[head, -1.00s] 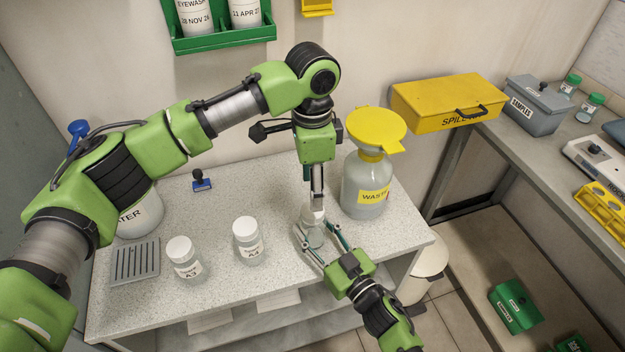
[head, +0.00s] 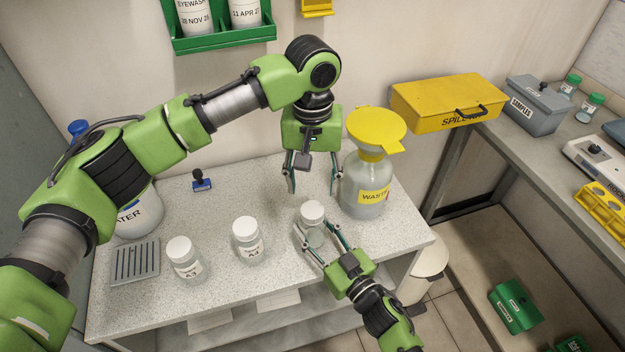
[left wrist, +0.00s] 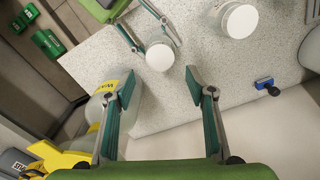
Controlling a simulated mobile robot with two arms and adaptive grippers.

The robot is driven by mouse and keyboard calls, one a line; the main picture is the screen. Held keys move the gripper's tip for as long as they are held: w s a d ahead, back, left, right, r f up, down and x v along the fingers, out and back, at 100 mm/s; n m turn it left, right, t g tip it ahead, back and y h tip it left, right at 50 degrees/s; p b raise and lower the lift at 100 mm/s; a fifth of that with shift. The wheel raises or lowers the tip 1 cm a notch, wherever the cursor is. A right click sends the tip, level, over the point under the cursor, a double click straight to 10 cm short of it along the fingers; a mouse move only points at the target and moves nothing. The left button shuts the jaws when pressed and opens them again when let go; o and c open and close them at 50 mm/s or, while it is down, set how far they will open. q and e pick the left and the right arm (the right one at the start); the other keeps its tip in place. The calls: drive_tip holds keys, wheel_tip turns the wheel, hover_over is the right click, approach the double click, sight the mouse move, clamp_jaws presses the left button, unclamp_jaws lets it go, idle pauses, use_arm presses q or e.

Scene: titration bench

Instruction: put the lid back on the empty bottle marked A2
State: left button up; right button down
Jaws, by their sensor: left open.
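A clear bottle (head: 315,238) stands near the bench's front right, with a white lid (head: 312,211) sitting on its mouth. I cannot read its label. The lid also shows in the left wrist view (left wrist: 160,57). My right gripper (head: 315,230) has its fingers on both sides of this bottle and seems shut on it. My left gripper (head: 312,187) is open and empty, above and behind the lid, apart from it. In the left wrist view its open fingers (left wrist: 160,82) have nothing between them.
Bottles marked A3 (head: 184,260) and A4 (head: 247,243), both lidded, stand to the left. A waste bottle (head: 364,185) with a yellow funnel (head: 377,128) stands close right of my left gripper. A slotted grey rack (head: 135,262) and a blue stamp-like item (head: 202,181) are farther left.

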sight(312, 209)
use_arm(q)
drive_tip(key=shift+f, duration=4)
